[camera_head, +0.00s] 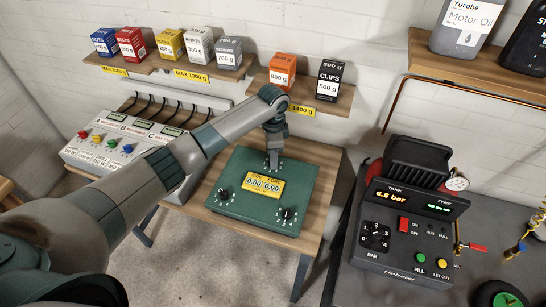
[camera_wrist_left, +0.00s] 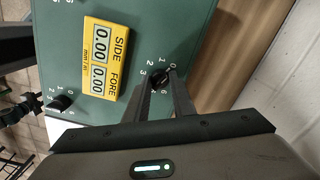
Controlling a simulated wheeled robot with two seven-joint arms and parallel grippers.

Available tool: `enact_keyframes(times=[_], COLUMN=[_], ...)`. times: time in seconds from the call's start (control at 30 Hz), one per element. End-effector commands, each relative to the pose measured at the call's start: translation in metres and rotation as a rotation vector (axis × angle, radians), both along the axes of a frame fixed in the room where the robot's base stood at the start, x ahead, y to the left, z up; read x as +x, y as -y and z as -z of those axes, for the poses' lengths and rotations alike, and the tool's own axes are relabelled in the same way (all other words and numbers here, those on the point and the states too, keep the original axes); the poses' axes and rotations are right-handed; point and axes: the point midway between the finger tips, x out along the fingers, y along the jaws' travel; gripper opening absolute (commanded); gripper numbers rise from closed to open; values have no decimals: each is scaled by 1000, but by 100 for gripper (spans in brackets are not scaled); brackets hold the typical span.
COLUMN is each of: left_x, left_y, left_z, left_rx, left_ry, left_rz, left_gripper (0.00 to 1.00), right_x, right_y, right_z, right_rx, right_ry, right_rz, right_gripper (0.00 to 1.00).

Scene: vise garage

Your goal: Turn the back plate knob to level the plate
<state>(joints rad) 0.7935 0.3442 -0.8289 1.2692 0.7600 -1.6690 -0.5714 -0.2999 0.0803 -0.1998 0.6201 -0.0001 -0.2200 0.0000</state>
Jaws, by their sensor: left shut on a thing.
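The plate is a green square panel (camera_head: 252,213) on a small wooden table in the head view. Its yellow display (camera_head: 264,185) reads 0.00 for SIDE and 0.00 for FORE; the wrist view shows the same readings (camera_wrist_left: 105,60). My left gripper (camera_head: 273,164) reaches down to the back edge of the plate. In the left wrist view its fingers (camera_wrist_left: 164,78) are shut on the black back knob (camera_wrist_left: 159,78), which sits inside a ring of numbers. The head view mostly hides this knob behind the gripper. My right gripper is not in view.
A shelf (camera_head: 305,98) with weight boxes hangs behind my arm. A button console (camera_head: 130,143) stands left, and a tire inflator (camera_head: 410,225) stands right.

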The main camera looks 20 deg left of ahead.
Motion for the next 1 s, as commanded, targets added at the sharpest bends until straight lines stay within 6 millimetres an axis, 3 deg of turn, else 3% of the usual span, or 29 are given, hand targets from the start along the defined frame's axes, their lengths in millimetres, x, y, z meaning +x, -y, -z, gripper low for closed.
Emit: enact_keyframes(times=[0.6, 0.63, 0.7, 1.0], left_x=[2, 2, 2, 1], left_y=[-1, -1, 0, 0], left_z=[-2, -2, -2, -1], left_rx=[0, 0, 0, 0], left_ry=[5, 5, 4, 2], left_rz=[56, 56, 56, 55], left_gripper=[1, 30, 41, 41], right_x=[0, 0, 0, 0], right_y=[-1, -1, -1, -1], right_z=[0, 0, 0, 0], right_rx=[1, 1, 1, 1], right_ry=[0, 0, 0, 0], right_rz=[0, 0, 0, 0], right_gripper=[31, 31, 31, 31])
